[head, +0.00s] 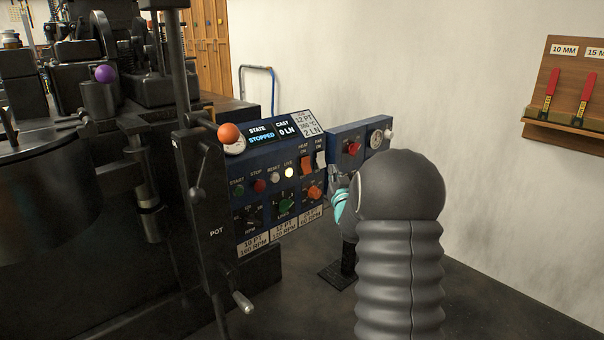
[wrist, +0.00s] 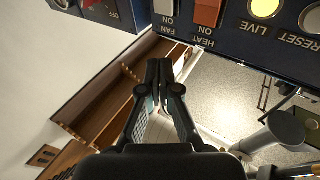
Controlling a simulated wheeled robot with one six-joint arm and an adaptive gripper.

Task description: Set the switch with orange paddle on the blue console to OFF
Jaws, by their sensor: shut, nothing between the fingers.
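The blue console (head: 270,196) stands left of my arm in the head view. Its orange paddle switch (head: 307,164), labelled HEAT, is in the upper right part of the face. The orange paddle (wrist: 207,12) also shows at the top edge of the wrist view, partly cut off, with HEAT and ON lettering beside it. I cannot tell which way it is tipped. My gripper (wrist: 160,76) is shut and empty, its fingertips apart from the console. In the head view my gripper (head: 334,173) is just right of the switches, partly hidden by my arm.
A white FAN paddle (head: 321,160) sits right beside the orange one. A LIVE lamp (head: 289,172) glows to the left. A second blue box (head: 345,138) with a red knob (head: 353,148) stands behind my gripper. An orange ball-topped lever (head: 229,133) rises at the console's left.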

